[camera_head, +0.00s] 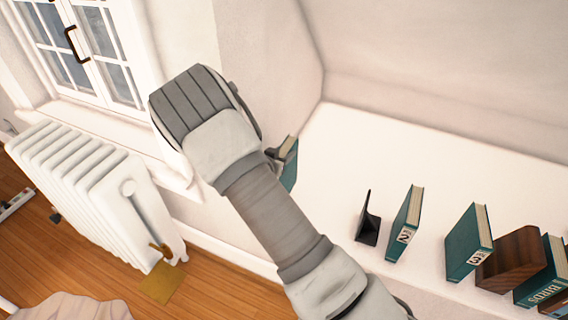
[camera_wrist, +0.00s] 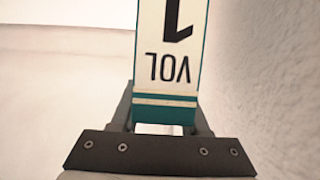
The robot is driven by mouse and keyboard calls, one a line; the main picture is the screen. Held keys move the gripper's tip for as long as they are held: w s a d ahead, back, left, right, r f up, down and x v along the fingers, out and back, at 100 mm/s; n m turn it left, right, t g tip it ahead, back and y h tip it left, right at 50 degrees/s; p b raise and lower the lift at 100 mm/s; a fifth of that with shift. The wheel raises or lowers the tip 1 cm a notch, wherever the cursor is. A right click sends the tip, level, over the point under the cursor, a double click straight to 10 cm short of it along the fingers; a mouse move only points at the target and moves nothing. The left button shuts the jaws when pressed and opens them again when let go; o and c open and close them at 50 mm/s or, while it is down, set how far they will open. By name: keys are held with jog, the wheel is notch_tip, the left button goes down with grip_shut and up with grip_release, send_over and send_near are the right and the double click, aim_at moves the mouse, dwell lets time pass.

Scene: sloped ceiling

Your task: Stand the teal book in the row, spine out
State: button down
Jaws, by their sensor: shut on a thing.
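A teal book marked VOL 1 (camera_wrist: 168,55) fills the middle of the wrist view, its label upside down there. My gripper (camera_wrist: 162,118) is shut on it, one finger on each side. In the head view the same book (camera_head: 290,165) shows partly at the left end of the white ledge, with my wrist hiding the rest. I cannot tell whether it touches the ledge. The row runs to the right: a black bookend (camera_head: 368,228), a teal book marked 2 (camera_head: 404,226), a teal book marked 3 (camera_head: 468,243). A gap separates books 2 and 3.
The white ledge (camera_head: 375,140) is clear behind the row. A brown wooden block (camera_head: 510,262) and a teal BIRDS book (camera_head: 543,276) stand at the right. A sloped wall rises behind. A white radiator (camera_head: 90,195) and a window (camera_head: 85,45) are at the left.

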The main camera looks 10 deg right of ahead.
jog(key=shift+f+b, duration=0.65)
jog(key=shift+f, duration=1.15)
jog(key=shift+f, duration=0.15)
jog(key=shift+c, duration=2)
grip_release()
jog(key=p+v, duration=0.3)
jog(key=v, duration=0.9)
jog(key=shift+r, duration=0.2)
